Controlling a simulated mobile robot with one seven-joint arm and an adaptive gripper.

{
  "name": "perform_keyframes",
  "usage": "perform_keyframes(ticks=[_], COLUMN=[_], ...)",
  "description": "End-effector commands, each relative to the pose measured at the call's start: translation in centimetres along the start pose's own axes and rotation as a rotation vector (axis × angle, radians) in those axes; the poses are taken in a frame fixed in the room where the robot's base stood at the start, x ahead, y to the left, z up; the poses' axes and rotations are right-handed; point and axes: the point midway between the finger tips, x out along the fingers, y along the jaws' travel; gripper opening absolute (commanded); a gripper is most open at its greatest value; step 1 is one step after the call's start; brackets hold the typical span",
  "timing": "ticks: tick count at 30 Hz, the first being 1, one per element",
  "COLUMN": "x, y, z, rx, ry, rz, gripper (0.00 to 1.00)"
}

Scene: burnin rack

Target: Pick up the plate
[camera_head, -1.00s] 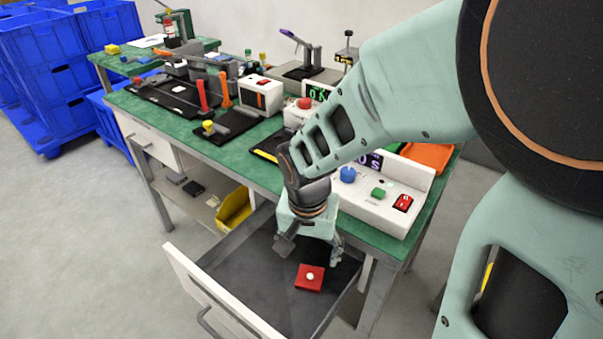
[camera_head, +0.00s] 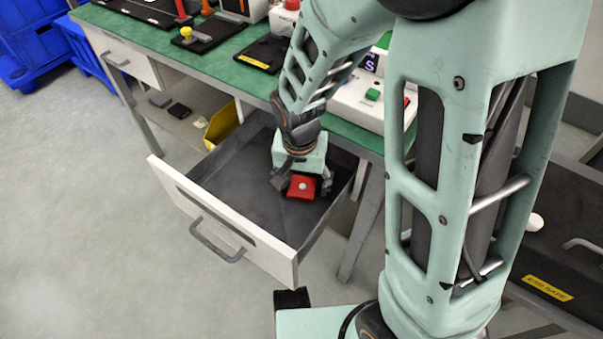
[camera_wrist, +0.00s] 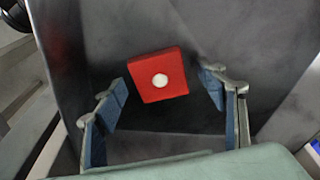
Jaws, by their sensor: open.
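The plate is a red square piece (camera_head: 301,187) with a white round knob on top, lying in the open drawer (camera_head: 235,180). In the wrist view the red plate (camera_wrist: 158,76) lies on the dark drawer floor, slightly turned. My gripper (camera_head: 303,190) is inside the drawer, over and close around the plate in the head view. In the wrist view my gripper (camera_wrist: 165,92) is open, with one finger on each side of the plate and a gap on both sides. Nothing is held.
The drawer's white front panel (camera_head: 215,225) and side walls surround my gripper. The green workbench (camera_head: 200,60) with black fixtures and a white control box (camera_head: 365,105) stands behind. A yellow bin (camera_head: 222,124) sits on the lower shelf.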

Motion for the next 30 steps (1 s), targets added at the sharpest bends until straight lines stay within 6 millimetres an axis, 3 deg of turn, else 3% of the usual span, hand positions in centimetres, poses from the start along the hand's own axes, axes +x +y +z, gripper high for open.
perform_keyframes(ticks=[3,17,30], x=[-0.1,-0.1,-1.5], y=[0.0,0.0,0.0], z=[0.0,0.0,-0.6], rx=[0.0,0.0,0.002], ry=[0.001,0.0,0.001], rz=[0.0,0.0,0.0], gripper=[0.64,0.17,0.17])
